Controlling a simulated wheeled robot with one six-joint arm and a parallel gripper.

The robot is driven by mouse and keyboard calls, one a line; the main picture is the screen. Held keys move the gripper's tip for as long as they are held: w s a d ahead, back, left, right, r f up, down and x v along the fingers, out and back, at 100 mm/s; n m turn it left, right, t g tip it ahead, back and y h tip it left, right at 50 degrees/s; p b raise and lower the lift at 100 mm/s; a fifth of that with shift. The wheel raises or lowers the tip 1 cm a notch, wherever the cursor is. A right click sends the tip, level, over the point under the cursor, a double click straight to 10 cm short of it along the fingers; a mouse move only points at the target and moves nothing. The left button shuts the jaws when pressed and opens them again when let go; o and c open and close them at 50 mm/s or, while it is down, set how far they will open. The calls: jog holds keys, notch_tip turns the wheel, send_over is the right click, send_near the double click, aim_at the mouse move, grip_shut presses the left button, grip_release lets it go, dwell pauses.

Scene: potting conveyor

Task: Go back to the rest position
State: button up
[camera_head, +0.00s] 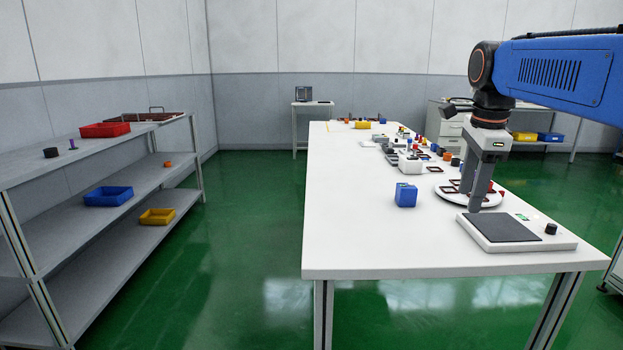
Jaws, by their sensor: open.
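My gripper (477,205) hangs from the blue arm at the right, pointing down over the near right part of the white table (345,250). Its jaws are open and I see nothing held between them. The fingertips appear just at or above the back edge of a white device with a dark square plate (497,228); whether they touch it I cannot tell. A round white base with dark square frames (455,193) is partly behind the fingers.
A blue block (405,196) stands left of the gripper. A black knob (550,229) sits on the device's right. Several small parts crowd the table farther back. A grey shelf (100,205) with bins stands at left. Green floor between is clear.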

jog(key=s+a+f+n+t, duration=0.1)
jog(key=s+a+f+n, duration=0.1)
jog(key=s+f+n, duration=0.8)
jog(key=s+a+f+n+t, duration=0.2)
jog(key=s+a+f+n, duration=0.1)
jog(key=s+f+n, duration=0.7)
notch_tip(320, 180, down, 3)
jog(key=s, duration=0.2)
jog(key=shift+s, duration=0.3)
jog(key=shift+c, duration=0.6)
